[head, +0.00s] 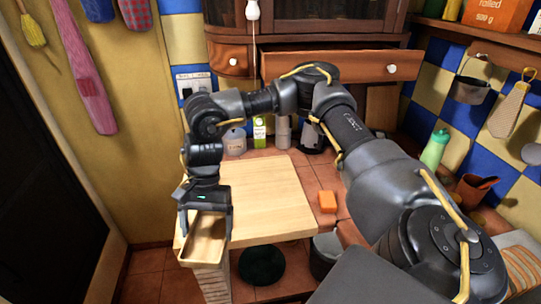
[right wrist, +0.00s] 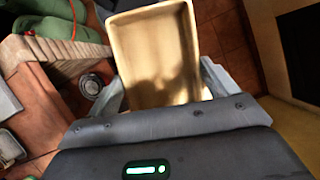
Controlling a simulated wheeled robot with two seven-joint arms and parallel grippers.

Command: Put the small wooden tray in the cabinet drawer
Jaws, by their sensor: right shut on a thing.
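The small wooden tray (head: 204,241) is a shallow rectangular box, held at the left front corner of the wooden counter top in the head view. My right gripper (head: 206,220) points down and is shut on it. In the right wrist view the tray (right wrist: 158,50) sits between the two fingers, its inside empty. My left gripper is out of view.
The wooden counter top (head: 262,195) is mostly bare. An orange block (head: 327,201) lies on tiles to its right. Several bottles, including a green-labelled carton (head: 259,132), stand along the back wall. A green bottle (head: 435,148) stands at right. Dark round containers (head: 262,265) are below.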

